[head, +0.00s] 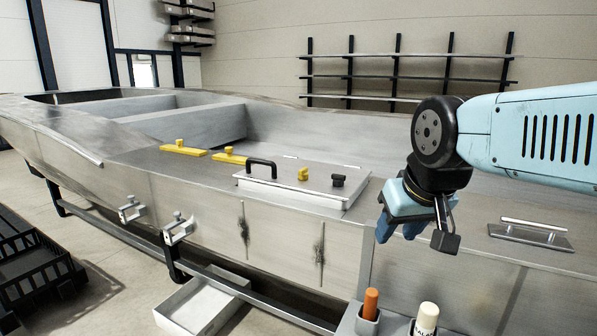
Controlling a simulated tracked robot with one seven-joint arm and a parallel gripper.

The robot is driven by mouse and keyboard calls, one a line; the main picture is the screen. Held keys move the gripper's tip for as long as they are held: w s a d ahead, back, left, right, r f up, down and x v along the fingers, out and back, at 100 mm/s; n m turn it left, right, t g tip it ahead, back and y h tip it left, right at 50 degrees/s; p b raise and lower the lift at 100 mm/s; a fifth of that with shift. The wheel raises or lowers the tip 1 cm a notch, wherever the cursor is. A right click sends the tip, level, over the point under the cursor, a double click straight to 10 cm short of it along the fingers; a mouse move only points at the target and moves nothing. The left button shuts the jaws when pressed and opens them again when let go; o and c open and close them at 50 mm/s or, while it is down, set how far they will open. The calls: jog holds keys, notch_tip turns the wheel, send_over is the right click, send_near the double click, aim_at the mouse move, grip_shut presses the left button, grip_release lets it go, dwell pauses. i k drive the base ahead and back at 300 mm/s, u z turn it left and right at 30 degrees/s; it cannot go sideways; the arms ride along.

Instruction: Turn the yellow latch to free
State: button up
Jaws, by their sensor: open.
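A small yellow latch (303,174) stands on the raised grey hatch lid (270,187) on the boat's deck, between a black bar handle (262,164) and a black knob (338,181). Its exact turn is too small to tell. Two flat yellow bars, each with a knob, lie on the deck left of the lid: one farther left (183,151) and one near the handle (228,157). My gripper (399,235) is open and points down, to the right of the lid and apart from it. Nothing shows between its fingers.
A metal grab handle (531,229) sits on the deck at right. An orange-handled tool (370,303) and a white bottle (426,318) stand in holders in front. Metal clamps (178,229) line the hull side. A white tray (202,305) and black crate (35,265) are below.

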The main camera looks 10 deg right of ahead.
aim_at(302, 174)
jog(key=k, duration=1.1)
jog(key=u, duration=0.55)
jog(key=i, duration=1.6)
jog(key=z, duration=0.55)
jog(key=k, duration=0.95)
jog(key=z, duration=0.15)
jog(key=i, duration=0.9)
jog(key=u, duration=0.05)
